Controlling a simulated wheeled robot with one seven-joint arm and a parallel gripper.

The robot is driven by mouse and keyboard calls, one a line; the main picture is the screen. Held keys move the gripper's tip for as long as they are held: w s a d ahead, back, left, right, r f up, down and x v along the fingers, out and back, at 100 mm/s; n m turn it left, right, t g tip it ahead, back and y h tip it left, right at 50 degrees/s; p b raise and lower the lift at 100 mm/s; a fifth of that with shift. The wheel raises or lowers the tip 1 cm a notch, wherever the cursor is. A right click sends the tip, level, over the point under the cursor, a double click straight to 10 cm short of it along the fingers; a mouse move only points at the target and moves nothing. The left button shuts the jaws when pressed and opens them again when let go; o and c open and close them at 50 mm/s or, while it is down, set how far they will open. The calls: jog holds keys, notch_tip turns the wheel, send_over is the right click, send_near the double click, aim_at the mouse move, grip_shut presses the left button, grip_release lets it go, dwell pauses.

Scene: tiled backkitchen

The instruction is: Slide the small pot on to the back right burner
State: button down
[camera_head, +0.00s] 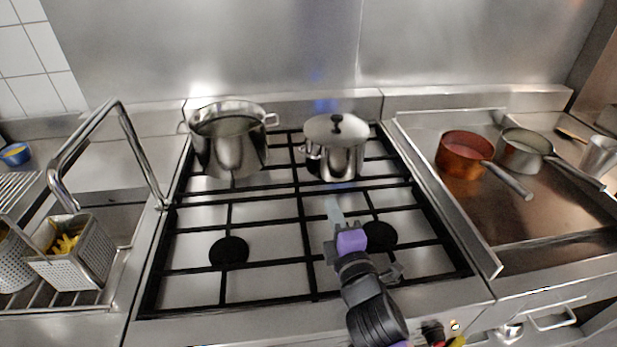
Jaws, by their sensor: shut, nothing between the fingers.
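The small pot (343,162) is steel with a lid and a dark knob. It stands upright at the back right of the black-grated gas stove (265,228), over the back right burner area; the burner under it is hidden. My gripper (334,206) is in front of the pot, low over the right half of the grate near the front right burner (379,236). It is shut and empty, with a visible gap between its tip and the pot.
A large open steel pot (229,145) stands at the back left of the stove. The front left burner (228,251) is bare. A copper pan (464,154) and a steel pan (522,152) sit on the right-hand griddle. A faucet (126,130) and a perforated basket (79,256) are at left.

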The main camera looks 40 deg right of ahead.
jog(key=p, duration=0.2)
send_near(325, 163)
jog(key=w, duration=0.4)
jog(key=shift+w+d+r+p, duration=0.15)
jog(key=shift+d+p, duration=0.15)
jog(key=shift+d, duration=0.15)
jog(key=shift+w+d+r+p, duration=0.1)
jog(key=shift+w+d+p, duration=0.15)
jog(key=shift+d, duration=0.2)
jog(key=shift+w+d+f, duration=0.15)
jog(key=shift+d, duration=0.5)
